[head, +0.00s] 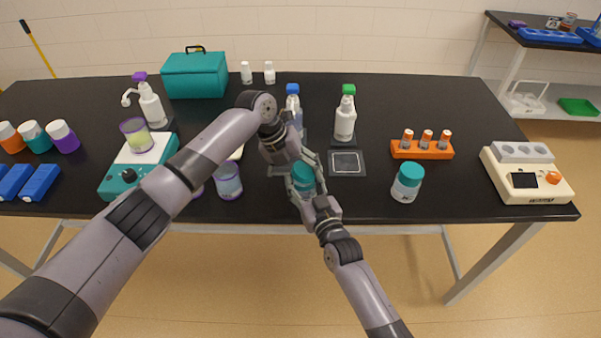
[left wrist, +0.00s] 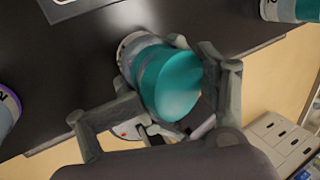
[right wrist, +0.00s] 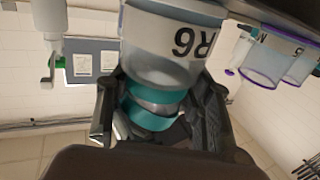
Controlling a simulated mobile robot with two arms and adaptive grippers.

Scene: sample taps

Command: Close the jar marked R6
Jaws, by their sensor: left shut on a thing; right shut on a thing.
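The jar marked R6 (right wrist: 160,45) shows upside down in the right wrist view, with its black marking on a pale, clear body. Its teal lid (head: 303,173) is at the jar's top; it fills the middle of the left wrist view (left wrist: 170,80). My left gripper (head: 306,168) comes from behind and above, its fingers shut around the lid. My right gripper (right wrist: 160,95) comes from the front, lower down, and appears shut on the jar's upper body. Fingers hide part of the join, so I cannot tell how the lid sits.
Another teal-lidded jar (head: 407,182) stands to the right, near an empty square pad (head: 347,162). A purple-rimmed jar (head: 228,181) is left, under my left arm. An orange rack (head: 422,149) and a cream device (head: 525,176) are farther right.

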